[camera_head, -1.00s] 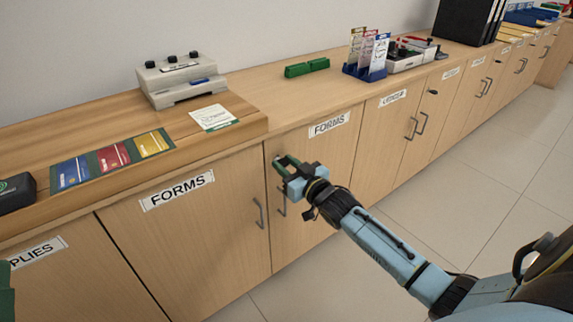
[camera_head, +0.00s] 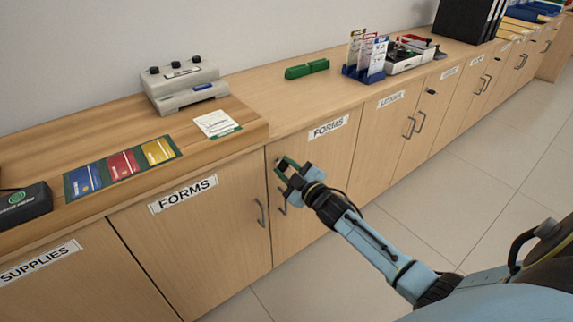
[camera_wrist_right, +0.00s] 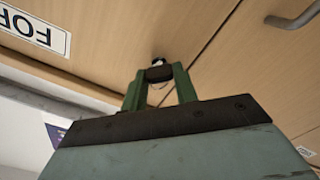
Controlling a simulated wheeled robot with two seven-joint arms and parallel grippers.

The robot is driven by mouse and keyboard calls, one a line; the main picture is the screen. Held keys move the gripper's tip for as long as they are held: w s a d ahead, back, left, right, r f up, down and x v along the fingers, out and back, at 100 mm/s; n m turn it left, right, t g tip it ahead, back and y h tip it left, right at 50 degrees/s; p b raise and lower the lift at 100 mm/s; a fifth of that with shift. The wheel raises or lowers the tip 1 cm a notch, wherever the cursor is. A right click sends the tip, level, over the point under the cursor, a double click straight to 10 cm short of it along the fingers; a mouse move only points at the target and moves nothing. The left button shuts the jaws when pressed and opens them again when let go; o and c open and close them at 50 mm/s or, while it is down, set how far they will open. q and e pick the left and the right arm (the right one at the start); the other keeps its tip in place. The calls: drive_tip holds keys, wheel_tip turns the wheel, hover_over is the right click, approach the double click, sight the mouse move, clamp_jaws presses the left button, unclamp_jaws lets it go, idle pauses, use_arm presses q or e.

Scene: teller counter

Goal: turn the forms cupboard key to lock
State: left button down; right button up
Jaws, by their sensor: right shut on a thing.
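The forms cupboard has two pale wood doors marked FORMS, a left door (camera_head: 210,235) and a right door (camera_head: 325,165). My right gripper (camera_head: 282,167) is at the upper left part of the right door, near the seam between them. In the right wrist view its green fingers (camera_wrist_right: 160,76) are shut on the small dark key (camera_wrist_right: 158,62) at the door face. Most of the key is hidden between the fingertips, so its turn angle cannot be told. My left gripper is not in view.
The door handles (camera_head: 260,213) are just below my right gripper. The tiled floor (camera_head: 480,200) at right is clear.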

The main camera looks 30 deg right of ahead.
drive_tip(key=n, duration=0.2)
drive_tip(key=shift+n, duration=0.4)
drive_tip(key=n, duration=0.2)
drive_tip(key=shift+f+n, duration=0.15)
drive_tip(key=shift+n, duration=0.25)
drive_tip(key=n, duration=0.3)
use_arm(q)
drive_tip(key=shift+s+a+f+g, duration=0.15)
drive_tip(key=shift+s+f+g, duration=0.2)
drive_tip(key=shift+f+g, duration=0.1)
use_arm(e)
drive_tip(key=shift+n, duration=0.5)
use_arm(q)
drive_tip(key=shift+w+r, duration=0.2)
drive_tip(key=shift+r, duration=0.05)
use_arm(e)
drive_tip(key=o, duration=1)
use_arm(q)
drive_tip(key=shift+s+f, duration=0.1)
